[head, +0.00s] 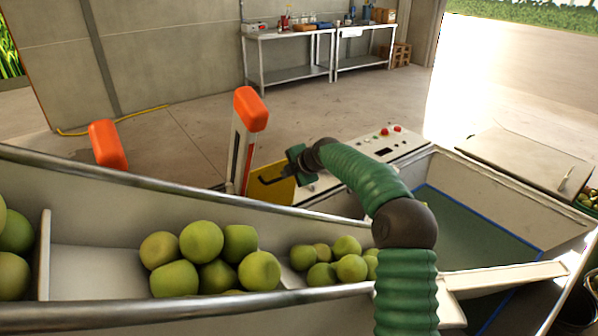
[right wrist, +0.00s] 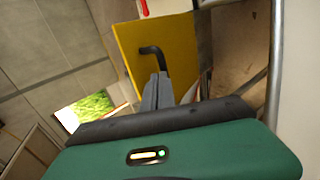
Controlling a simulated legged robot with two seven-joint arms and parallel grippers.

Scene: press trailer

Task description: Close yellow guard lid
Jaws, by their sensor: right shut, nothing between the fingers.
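The yellow guard lid (head: 278,190) shows in the middle of the head view, partly hidden behind my right arm and the trough rim. In the right wrist view the lid (right wrist: 177,57) is a flat yellow panel standing tilted, with a brownish opening (right wrist: 238,52) to its right. A bent black handle (right wrist: 153,52) sticks out from the lid. My right gripper (right wrist: 158,88) is shut and empty, its fingertips just below the handle; I cannot tell whether they touch it. In the head view the gripper (head: 291,176) is beside the lid. My left gripper is out of view.
A metal trough with green fruit (head: 202,242) crosses the front. Orange-capped posts (head: 250,108) stand left of the lid. A control panel with red buttons (head: 384,130) and a white-walled bin (head: 495,205) lie to the right. Workbenches (head: 290,36) stand far back.

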